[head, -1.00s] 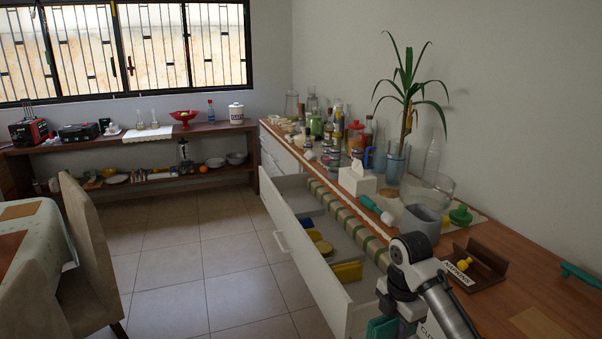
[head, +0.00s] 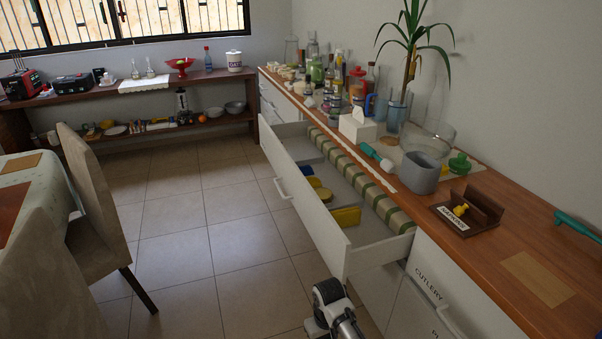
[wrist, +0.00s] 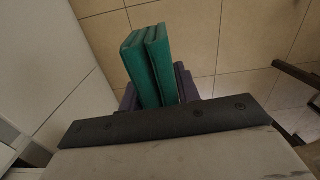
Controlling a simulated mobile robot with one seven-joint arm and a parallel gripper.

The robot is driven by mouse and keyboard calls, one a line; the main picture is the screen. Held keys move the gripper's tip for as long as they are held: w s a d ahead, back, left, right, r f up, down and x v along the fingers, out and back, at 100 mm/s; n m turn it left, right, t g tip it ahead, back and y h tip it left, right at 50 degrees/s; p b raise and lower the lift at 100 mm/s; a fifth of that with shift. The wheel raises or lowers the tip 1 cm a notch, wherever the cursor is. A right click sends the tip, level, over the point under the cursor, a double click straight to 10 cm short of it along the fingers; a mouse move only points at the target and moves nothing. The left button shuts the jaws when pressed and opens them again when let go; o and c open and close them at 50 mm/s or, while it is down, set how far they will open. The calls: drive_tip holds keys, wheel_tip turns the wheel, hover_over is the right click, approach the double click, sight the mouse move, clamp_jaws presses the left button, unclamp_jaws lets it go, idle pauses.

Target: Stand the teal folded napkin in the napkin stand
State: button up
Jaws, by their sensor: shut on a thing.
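The teal folded napkin (wrist: 147,62) shows in the wrist view, its folded layers pointing away from my wrist. My gripper (wrist: 158,94) is shut on it, with dark fingers on both sides. Floor tiles show beyond it. The brown napkin stand (head: 487,203) is on the wooden counter at the right of the head view, with a NAPKINS label at its front. A small yellow object (head: 461,210) sits in or on the stand. In the head view my arm is low, in front of the open drawer; the napkin and gripper fingers are out of that picture.
The open drawer (head: 290,215) juts out left of the counter, with yellow items inside. A grey container (head: 422,173), green-lidded item (head: 459,164) and tissue box (head: 357,128) stand behind the stand. A teal-handled object (head: 577,226) lies to its right. A chair (head: 95,205) is at left.

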drive_tip(key=s+a+f+m, duration=0.2)
drive_tip(key=a+f+m, duration=0.2)
drive_tip(key=a+f, duration=0.1)
drive_tip(key=shift+s+a+f+m, duration=0.15)
drive_tip(key=shift+a+f+m, duration=0.15)
drive_tip(key=shift+a, duration=0.6)
drive_tip(key=shift+d, duration=0.15)
